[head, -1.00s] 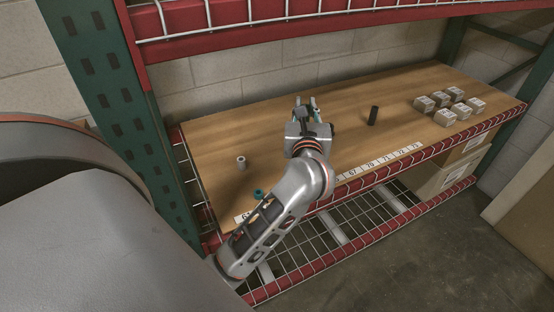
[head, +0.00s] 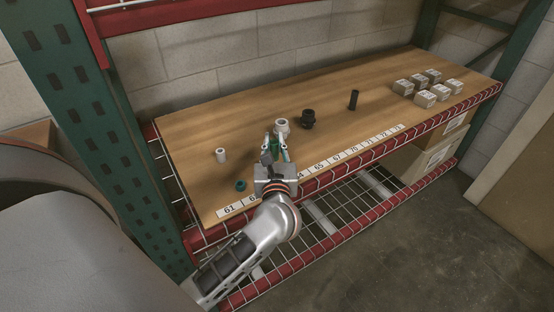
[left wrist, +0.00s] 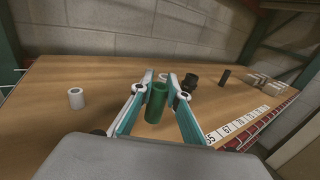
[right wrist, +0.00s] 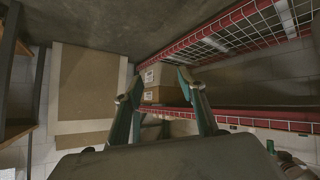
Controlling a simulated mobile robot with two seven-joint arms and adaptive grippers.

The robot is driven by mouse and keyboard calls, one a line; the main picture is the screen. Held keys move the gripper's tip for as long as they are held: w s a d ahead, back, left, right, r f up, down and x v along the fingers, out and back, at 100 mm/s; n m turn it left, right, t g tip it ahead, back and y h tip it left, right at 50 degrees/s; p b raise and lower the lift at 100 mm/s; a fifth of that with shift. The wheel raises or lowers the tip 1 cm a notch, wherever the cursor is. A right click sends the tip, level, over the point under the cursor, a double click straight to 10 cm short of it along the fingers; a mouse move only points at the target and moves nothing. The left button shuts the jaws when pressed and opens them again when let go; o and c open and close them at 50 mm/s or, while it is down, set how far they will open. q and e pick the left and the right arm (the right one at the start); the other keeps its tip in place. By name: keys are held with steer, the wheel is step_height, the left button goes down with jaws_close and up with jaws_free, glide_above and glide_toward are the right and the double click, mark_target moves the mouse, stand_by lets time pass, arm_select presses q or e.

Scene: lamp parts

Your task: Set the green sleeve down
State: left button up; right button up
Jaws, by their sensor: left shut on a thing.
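The green sleeve (left wrist: 156,103) stands upright between the fingers of my left gripper (left wrist: 158,90) in the left wrist view. In the head view my left gripper (head: 277,148) is over the front part of the wooden shelf board (head: 190,130), near the number strip, and its fingers mostly cover the sleeve. I cannot tell whether the sleeve's bottom touches the board. My right gripper (right wrist: 160,86) shows only in the right wrist view, with its fingers apart and nothing between them, away from the board.
A black tube (head: 354,100) and several grey boxes (head: 425,98) are farther right.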

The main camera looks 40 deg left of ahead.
arm_select(q)
steer(key=shift+f, duration=0.8)
step_height(320, 180, down, 3)
steer(key=shift+f+b, duration=0.2)
steer(key=shift+b, duration=0.4)
steer(key=shift+f, duration=0.4)
steer(key=shift+r, duration=0.1)
steer(key=shift+f, duration=0.2)
steer(key=o, duration=0.9)
arm_select(e)
steer(key=shift+w+a+r, duration=0.2)
steer(key=shift+w+a, duration=0.15)
steer(key=shift+w, duration=0.1)
